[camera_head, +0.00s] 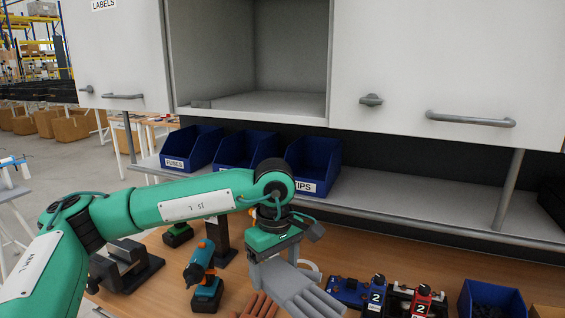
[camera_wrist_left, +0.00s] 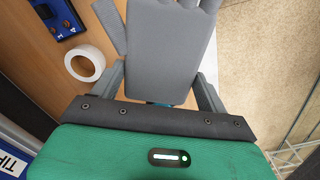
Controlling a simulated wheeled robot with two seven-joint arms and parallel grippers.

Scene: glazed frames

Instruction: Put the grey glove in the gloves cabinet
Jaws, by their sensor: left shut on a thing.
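The grey glove (camera_head: 303,291) hangs from my left gripper (camera_head: 268,262), above the wooden workbench. In the left wrist view the glove (camera_wrist_left: 170,45) lies between the two jaws (camera_wrist_left: 163,92), its fingers pointing away from me. The wall cabinet (camera_head: 250,102) above the bench has an open, empty-looking middle compartment between two closed white doors. The left door reads LABELS; no gloves label shows on the visible parts. My right gripper is not in view.
Blue bins (camera_head: 190,146) stand on the shelf under the cabinet. An orange-and-blue drill (camera_head: 203,275), a brown-orange glove (camera_head: 258,306), a tape roll (camera_wrist_left: 85,63) and blue and red devices (camera_head: 420,300) are on the bench. A grey handle (camera_head: 470,119) protrudes from the right door.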

